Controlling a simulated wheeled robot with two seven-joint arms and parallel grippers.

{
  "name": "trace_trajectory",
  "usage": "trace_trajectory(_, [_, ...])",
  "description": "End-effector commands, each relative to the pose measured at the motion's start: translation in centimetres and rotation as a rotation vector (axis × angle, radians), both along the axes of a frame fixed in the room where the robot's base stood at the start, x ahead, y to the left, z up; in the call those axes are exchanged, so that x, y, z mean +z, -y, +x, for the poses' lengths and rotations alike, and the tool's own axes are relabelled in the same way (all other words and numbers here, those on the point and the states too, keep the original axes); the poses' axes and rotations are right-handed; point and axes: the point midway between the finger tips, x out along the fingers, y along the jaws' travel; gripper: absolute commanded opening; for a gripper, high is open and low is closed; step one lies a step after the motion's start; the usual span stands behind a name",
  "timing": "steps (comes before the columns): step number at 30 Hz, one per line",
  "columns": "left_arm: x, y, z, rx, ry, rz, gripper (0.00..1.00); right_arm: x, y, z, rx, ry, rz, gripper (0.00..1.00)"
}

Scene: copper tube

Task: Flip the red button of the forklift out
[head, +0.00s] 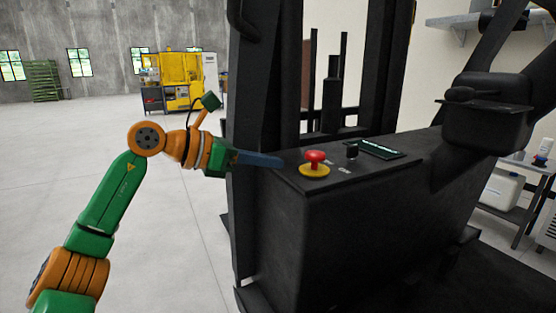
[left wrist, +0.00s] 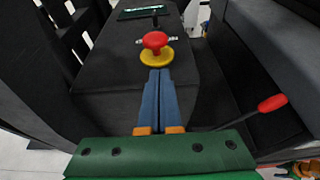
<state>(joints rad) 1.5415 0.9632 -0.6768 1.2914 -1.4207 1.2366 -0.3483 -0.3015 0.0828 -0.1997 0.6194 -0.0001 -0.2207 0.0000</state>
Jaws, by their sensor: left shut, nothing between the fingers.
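The red button (head: 315,157) has a mushroom-shaped cap and stands on a yellow round base (head: 314,171) on top of the black forklift body (head: 350,215). It also shows in the left wrist view (left wrist: 154,41), straight beyond the fingertips. My left gripper (head: 281,162) has long blue fingers, which are shut with nothing between them. Its tips are just left of the button in the head view. In the left wrist view the tips (left wrist: 159,72) lie at the near edge of the yellow base; I cannot tell whether they touch it. My right gripper is not in view.
A black knob (head: 352,151) and a dark display panel (head: 380,149) sit beside the button. The forklift's mast (head: 262,90) rises behind my left gripper. A red-tipped lever (left wrist: 272,103) shows in the left wrist view. Open floor (head: 170,220) lies left of the forklift.

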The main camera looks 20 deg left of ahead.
Motion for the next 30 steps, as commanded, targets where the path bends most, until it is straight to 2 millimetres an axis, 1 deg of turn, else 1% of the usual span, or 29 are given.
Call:
trace_trajectory(1, [-0.1, 0.7, 0.8, -0.004, -0.005, -0.001, 0.0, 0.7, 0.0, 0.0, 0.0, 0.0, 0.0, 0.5])
trace_trajectory(6, [-1.1, 2.8, 3.3, -0.003, -0.003, -0.002, 0.0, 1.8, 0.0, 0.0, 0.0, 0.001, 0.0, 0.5])
trace_trajectory(12, [-2.1, 4.2, 5.3, -0.001, -0.002, -0.002, 0.0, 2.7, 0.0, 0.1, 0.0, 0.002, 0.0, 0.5])
trace_trajectory(16, [-2.4, 4.5, 5.7, -0.001, 0.0, -0.002, 0.0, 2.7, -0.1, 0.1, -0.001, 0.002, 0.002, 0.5])
trace_trajectory(24, [-2.5, 4.5, 5.7, -0.001, 0.0, -0.002, 0.0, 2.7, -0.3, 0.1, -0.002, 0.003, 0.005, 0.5])
trace_trajectory(26, [-2.0, 4.5, 5.7, -0.001, 0.0, -0.002, 0.0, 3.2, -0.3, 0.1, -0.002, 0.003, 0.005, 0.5])
trace_trajectory(30, [-0.3, 4.5, 5.7, -0.001, 0.0, -0.002, 0.0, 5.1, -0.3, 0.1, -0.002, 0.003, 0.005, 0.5])
